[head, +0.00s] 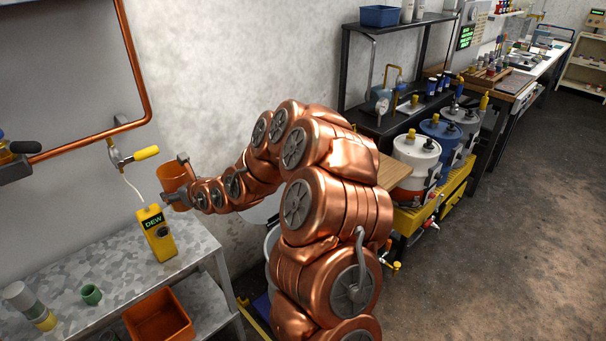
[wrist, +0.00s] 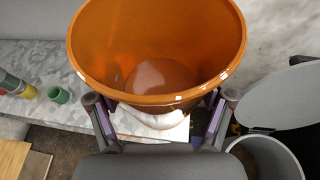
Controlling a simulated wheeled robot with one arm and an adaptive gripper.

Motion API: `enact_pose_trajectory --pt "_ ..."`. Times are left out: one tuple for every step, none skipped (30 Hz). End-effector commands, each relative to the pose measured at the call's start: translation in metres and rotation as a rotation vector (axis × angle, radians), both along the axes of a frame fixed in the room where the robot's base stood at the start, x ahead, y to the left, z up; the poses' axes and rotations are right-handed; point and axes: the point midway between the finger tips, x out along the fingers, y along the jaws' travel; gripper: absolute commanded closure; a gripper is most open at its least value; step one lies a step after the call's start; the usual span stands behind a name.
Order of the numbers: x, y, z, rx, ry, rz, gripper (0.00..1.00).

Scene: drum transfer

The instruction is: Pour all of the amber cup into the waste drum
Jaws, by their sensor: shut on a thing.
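The amber cup (head: 172,177) is in my gripper (head: 181,193), held in the air beside the wall, to the right of the yellow DEW meter. In the wrist view the cup (wrist: 90,50) sits between the two fingers, its open mouth showing. A smooth brownish disc lies at its bottom, which looks like a little liquid. An open grey drum (wrist: 262,160) with a raised round lid (wrist: 285,97) stands at lower right in the wrist view, apart from the cup. In the head view my arm hides most of this drum. I see no label naming it as waste.
The yellow DEW meter (head: 155,233) stands on a mottled grey bench (head: 110,270). A green cup (head: 91,294) and an orange bin (head: 160,320) are near. A valve with a yellow handle (head: 146,153) juts from the wall. White, blue and grey drums stand at right.

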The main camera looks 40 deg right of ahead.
Motion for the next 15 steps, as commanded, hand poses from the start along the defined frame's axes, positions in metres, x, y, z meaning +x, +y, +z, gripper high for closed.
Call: enact_pose_trajectory --pt "0.004 -0.010 0.001 0.002 0.000 -0.023 0.65" --pt "0.006 -0.016 -0.001 0.001 0.000 -0.035 0.65" --pt "0.008 -0.024 -0.003 0.001 -0.001 -0.052 0.65" --pt "0.009 -0.030 -0.006 0.001 -0.001 -0.065 0.65" --pt "0.010 -0.036 -0.009 0.002 0.000 -0.079 0.65" --pt "0.011 -0.044 -0.013 0.002 0.002 -0.096 0.65" --pt "0.012 -0.049 -0.016 0.001 0.003 -0.108 0.65" --pt "0.013 -0.055 -0.019 0.002 0.003 -0.121 0.65" --pt "0.013 -0.063 -0.022 0.002 0.002 -0.138 0.65" --pt "0.014 -0.069 -0.025 0.002 0.002 -0.151 0.65" --pt "0.014 -0.075 -0.029 0.002 0.002 -0.166 0.65" --pt "0.013 -0.083 -0.034 0.003 0.004 -0.184 0.65" --pt "0.013 -0.089 -0.037 0.002 0.003 -0.198 0.65" --pt "0.012 -0.096 -0.040 0.002 0.002 -0.212 0.65" --pt "0.012 -0.104 -0.044 0.003 0.002 -0.230 0.65"
